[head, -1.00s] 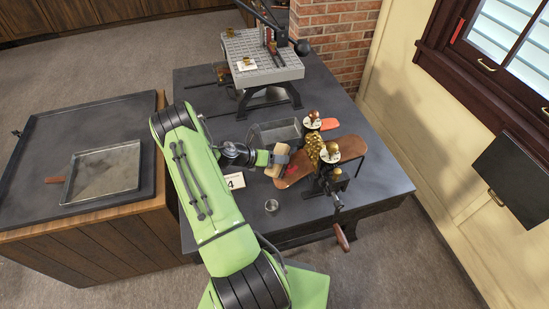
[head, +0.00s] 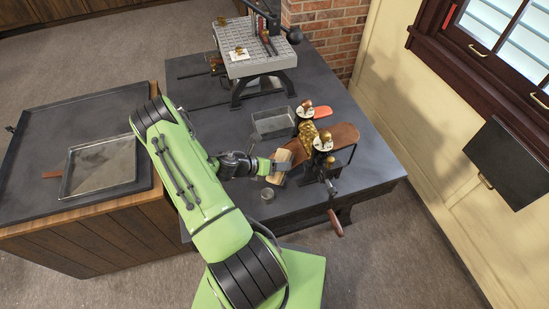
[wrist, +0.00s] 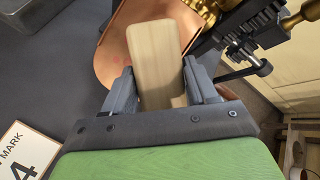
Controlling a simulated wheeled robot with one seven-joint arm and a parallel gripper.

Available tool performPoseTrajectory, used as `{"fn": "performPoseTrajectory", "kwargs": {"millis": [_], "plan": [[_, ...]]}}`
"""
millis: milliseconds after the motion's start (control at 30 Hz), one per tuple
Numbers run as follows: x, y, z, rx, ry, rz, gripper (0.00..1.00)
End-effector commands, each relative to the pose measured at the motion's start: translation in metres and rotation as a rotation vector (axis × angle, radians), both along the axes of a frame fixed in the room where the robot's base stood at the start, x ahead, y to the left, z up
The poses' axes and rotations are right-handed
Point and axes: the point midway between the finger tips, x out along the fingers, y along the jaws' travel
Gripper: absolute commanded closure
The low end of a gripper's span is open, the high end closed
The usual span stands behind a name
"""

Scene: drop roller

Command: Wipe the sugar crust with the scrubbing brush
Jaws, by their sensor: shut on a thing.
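My gripper (head: 272,166) is shut on the scrubbing brush (head: 283,164), a pale wooden block. In the wrist view the brush (wrist: 157,50) stands between the two fingers (wrist: 158,88), its bristles out of sight. The brush is over the near copper-coloured chute (head: 297,148) of the drop roller (head: 308,133); I cannot tell if it touches. In the wrist view the chute (wrist: 128,22) curves around the brush. A faint reddish patch (wrist: 119,62) shows on it left of the brush; it may be the sugar crust. The brush hides part of the chute.
A small glass jar (head: 267,194) stands just in front of the brush. A grey metal tray (head: 272,124) lies behind the gripper. A card marked 4 (wrist: 20,155) is close by at left. The roller's crank (head: 335,224) sticks out at the front.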

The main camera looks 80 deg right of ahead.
Motion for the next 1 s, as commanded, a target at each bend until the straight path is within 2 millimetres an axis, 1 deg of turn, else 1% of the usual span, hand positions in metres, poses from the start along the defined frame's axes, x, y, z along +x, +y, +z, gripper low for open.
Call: {"fn": "performPoseTrajectory", "kwargs": {"millis": [133, 300, 367, 633, 733, 867, 1000], "plan": [[-0.005, -0.002, 0.003, 0.0, 0.001, -0.002, 0.91], [-0.016, -0.008, 0.011, -0.001, 0.002, -0.004, 0.91], [-0.016, -0.01, 0.01, -0.001, 0.001, -0.004, 0.91], [-0.001, -0.032, 0.01, -0.003, -0.002, 0.0, 0.91], [0.004, -0.039, 0.01, -0.003, -0.002, -0.001, 0.91], [0.007, -0.043, 0.011, -0.004, -0.002, 0.001, 0.91], [0.015, -0.056, 0.011, -0.01, -0.006, 0.007, 0.92]]}}
